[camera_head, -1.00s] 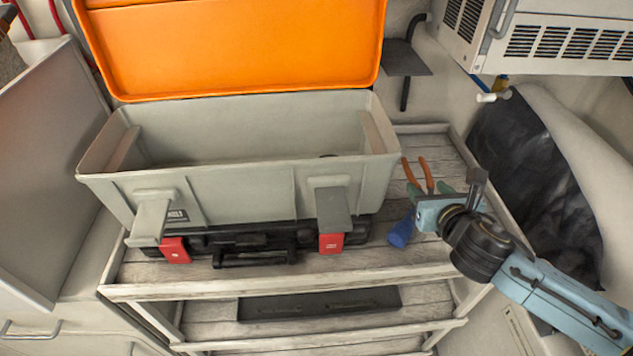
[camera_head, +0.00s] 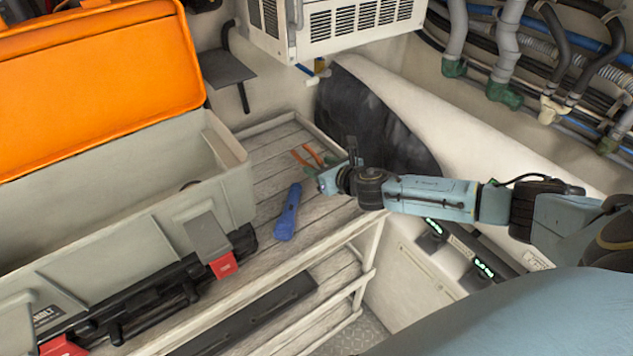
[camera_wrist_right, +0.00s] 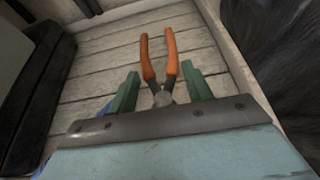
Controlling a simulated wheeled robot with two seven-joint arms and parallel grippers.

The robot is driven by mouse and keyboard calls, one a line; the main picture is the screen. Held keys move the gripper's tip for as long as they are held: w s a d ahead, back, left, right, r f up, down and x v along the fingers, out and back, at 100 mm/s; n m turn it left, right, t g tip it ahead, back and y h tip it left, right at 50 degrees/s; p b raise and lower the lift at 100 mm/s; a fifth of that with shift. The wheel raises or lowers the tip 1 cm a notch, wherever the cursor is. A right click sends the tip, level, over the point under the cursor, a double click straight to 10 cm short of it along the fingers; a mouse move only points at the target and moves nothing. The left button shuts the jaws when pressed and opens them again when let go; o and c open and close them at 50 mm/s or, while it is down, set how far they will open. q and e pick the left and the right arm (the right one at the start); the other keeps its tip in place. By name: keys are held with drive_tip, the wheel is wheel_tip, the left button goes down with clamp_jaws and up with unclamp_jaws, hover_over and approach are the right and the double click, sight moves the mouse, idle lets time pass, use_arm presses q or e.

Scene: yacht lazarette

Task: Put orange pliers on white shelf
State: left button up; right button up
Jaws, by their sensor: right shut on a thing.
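The orange-handled pliers (camera_head: 300,158) are at the far right end of the whitewashed plank shelf (camera_head: 268,190), right of the toolbox. My right gripper (camera_head: 328,168) is shut on them. In the right wrist view the pliers (camera_wrist_right: 172,55) sit between the two green fingers of my right gripper (camera_wrist_right: 162,92), at their dark metal head. Their spread handles point away from the gripper over the planks. I cannot tell whether they touch the planks or hang just above. My left gripper is not in view.
A grey toolbox (camera_head: 110,220) with an open orange lid (camera_head: 100,85) fills the shelf's left part. A blue flashlight (camera_head: 288,212) lies near the pliers. A dark bag (camera_head: 370,120) and a vented white box (camera_head: 340,25) are behind.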

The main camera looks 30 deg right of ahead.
drive_tip(key=shift+f+b, duration=0.75)
drive_tip(key=shift+f, duration=1.35)
drive_tip(key=shift+f, duration=0.2)
drive_tip(key=o, duration=0.8)
drive_tip(key=shift+o, duration=0.2)
drive_tip(key=shift+r, duration=0.3)
drive_tip(key=p+v, duration=0.1)
drive_tip(key=v, duration=1.1)
drive_tip(key=shift+f, duration=0.15)
